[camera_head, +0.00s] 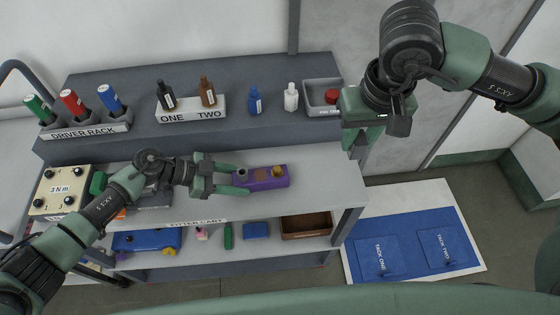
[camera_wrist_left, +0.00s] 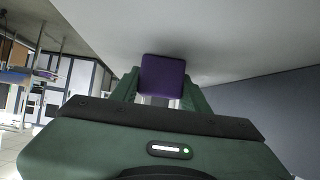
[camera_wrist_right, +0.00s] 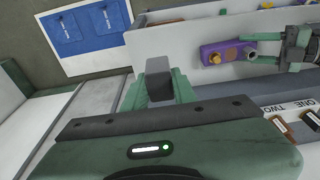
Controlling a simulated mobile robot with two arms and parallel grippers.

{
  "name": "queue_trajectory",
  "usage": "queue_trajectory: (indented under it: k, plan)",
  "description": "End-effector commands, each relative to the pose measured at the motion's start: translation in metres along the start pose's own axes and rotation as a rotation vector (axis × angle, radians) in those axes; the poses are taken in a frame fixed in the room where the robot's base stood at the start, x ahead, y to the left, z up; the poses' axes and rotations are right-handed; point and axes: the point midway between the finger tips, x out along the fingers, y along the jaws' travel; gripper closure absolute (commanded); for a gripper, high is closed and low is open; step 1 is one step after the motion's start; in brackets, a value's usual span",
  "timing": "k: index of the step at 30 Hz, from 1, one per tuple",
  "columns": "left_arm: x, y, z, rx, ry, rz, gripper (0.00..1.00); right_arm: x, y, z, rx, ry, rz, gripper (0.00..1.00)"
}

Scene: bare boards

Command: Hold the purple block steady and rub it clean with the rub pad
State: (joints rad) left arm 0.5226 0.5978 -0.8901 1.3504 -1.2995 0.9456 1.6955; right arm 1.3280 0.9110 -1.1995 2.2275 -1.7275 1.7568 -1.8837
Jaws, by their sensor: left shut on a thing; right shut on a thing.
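The purple block (camera_head: 268,184) lies on the grey bench top, with a brownish patch, a yellow fitting and a grey fitting on top. My left gripper (camera_head: 241,181) is shut on its left end. The block's end also shows between the fingers in the left wrist view (camera_wrist_left: 163,76), and its top in the right wrist view (camera_wrist_right: 226,53). My right gripper (camera_head: 357,150) is up beyond the bench's right end, shut on a dark grey block-like piece (camera_wrist_right: 159,78), apparently the rub pad. The pad is hard to make out in the head view.
On the raised shelf stand a driver rack (camera_head: 88,130), a ONE/TWO holder (camera_head: 190,113) with bottles, blue (camera_head: 254,101) and white (camera_head: 291,97) bottles, and a grey tray (camera_head: 313,86) with a red item. A dial box (camera_head: 62,191) stands left. Bench right of the block is clear.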

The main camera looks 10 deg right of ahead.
Motion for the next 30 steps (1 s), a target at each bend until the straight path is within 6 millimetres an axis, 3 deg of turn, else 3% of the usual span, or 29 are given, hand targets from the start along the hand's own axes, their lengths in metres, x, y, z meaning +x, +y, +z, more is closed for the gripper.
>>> queue_trajectory:
  k: [20,26,30]
  plan:
    - [0.000,0.000,0.000,0.000,0.000,0.000,1.00,0.002,-0.004,-0.002,0.025,-0.001,0.004,1.00]
    - [0.000,0.000,0.000,0.000,0.000,0.000,1.00,0.021,-0.037,-0.016,0.268,-0.002,0.042,1.00]
    - [0.000,0.000,0.000,0.000,0.000,0.000,1.00,0.044,-0.075,-0.029,0.571,0.000,0.090,1.00]
